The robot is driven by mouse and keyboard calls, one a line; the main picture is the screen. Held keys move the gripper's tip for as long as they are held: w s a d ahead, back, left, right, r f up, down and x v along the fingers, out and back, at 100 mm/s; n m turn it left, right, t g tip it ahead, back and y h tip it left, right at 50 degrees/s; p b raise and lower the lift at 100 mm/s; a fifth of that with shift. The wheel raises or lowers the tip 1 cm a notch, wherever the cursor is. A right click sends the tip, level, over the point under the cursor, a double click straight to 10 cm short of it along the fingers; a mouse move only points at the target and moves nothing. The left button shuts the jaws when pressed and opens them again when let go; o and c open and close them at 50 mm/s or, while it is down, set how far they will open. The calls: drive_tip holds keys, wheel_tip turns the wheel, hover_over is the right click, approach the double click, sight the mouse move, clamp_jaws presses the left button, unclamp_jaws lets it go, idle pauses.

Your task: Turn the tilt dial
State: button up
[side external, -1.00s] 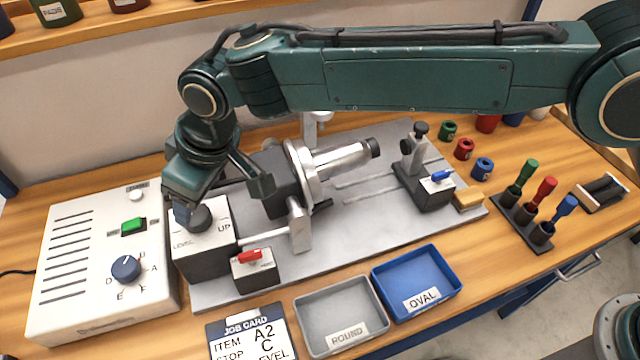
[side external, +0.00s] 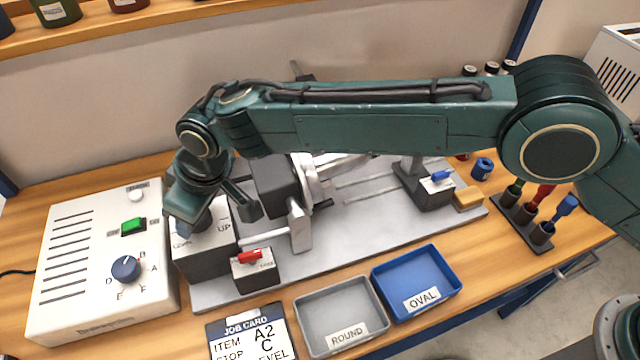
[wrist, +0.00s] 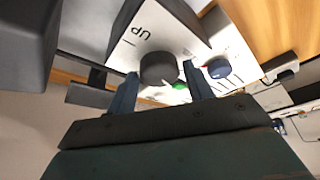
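The tilt dial is a dark round knob (wrist: 158,68) on a grey box with a white top (side external: 220,212) marked LEVEL and UP. In the side view my gripper (side external: 212,212) is low over this box and hides most of the knob. In the wrist view the two dark blue fingers of my gripper (wrist: 161,82) are apart, one on each side of the knob. Small gaps seem to show between knob and fingers, so it looks open and not clamped. How deep the fingertips reach beside the knob is hard to tell.
A white control box (side external: 85,290) with a blue dial (side external: 125,268) and green button (side external: 134,226) stands at left. A red-handled switch (side external: 250,257) sits just in front of the tilt box. The clamp fixture (side external: 302,190) is close on the right. Grey (side external: 310,298) and blue (side external: 378,277) trays lie in front.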

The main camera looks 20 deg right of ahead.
drive_tip(key=c, duration=0.6)
drive_tip(key=shift+m, duration=0.4)
drive_tip(key=m+t+h, duration=0.1)
drive_tip(key=m, duration=0.2)
drive_tip(key=shift+s+a, duration=0.1)
drive_tip(key=shift+a, duration=0.05)
drive_tip(key=shift+m+t+h, duration=0.3)
drive_tip(key=shift+m+h, duration=0.4)
drive_tip(key=shift+m, duration=1.2)
drive_tip(key=o, duration=1)
